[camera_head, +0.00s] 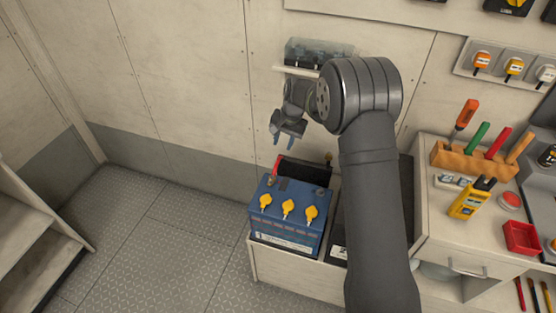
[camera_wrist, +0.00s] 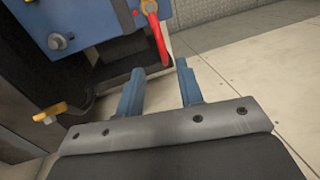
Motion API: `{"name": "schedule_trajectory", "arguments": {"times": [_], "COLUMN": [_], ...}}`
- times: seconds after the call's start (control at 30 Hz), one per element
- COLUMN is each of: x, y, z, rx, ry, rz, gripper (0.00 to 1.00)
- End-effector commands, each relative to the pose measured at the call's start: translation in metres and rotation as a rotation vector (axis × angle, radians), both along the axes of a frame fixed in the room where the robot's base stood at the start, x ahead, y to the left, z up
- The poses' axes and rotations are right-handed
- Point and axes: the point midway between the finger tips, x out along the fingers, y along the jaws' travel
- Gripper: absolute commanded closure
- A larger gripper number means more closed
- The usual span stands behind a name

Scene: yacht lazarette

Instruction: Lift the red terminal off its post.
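The red terminal (camera_head: 276,165) is at the back left corner of the blue battery's (camera_head: 283,215) top. In the wrist view the red terminal (camera_wrist: 157,38) shows as a red strip with a yellowish part at its upper end, beside the blue battery (camera_wrist: 95,12). Its post is mostly hidden. My gripper (camera_head: 282,139) is above and behind the battery, apart from the terminal. In the wrist view my gripper (camera_wrist: 160,72) has its two blue fingers spread, with nothing between them. The red strip's lower end appears just beyond the fingertips.
A grey post (camera_wrist: 58,40) shows on the battery, and a brass-coloured piece (camera_wrist: 50,112) lies at left. A clear-covered box (camera_head: 318,52) is on the wall above my gripper. A bench with a tool rack (camera_head: 475,162) stands right. The floor (camera_head: 150,225) at left is clear.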

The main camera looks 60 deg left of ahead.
Motion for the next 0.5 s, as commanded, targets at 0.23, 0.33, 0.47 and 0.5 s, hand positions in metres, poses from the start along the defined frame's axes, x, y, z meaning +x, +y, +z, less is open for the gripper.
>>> {"name": "schedule_trajectory", "arguments": {"times": [0.23,0.33,0.47,0.5], "x": [-0.007,-0.01,-0.012,-0.013], "y": [0.007,0.009,0.012,0.013], "z": [-0.055,-0.072,-0.088,-0.092], "rx": [-0.003,-0.002,-0.001,-0.001], "ry": [0.0,-0.001,-0.001,-0.001], "rz": [0.001,0.001,0.001,0.001], "gripper": [0.66,0.66,0.66,0.66]}}
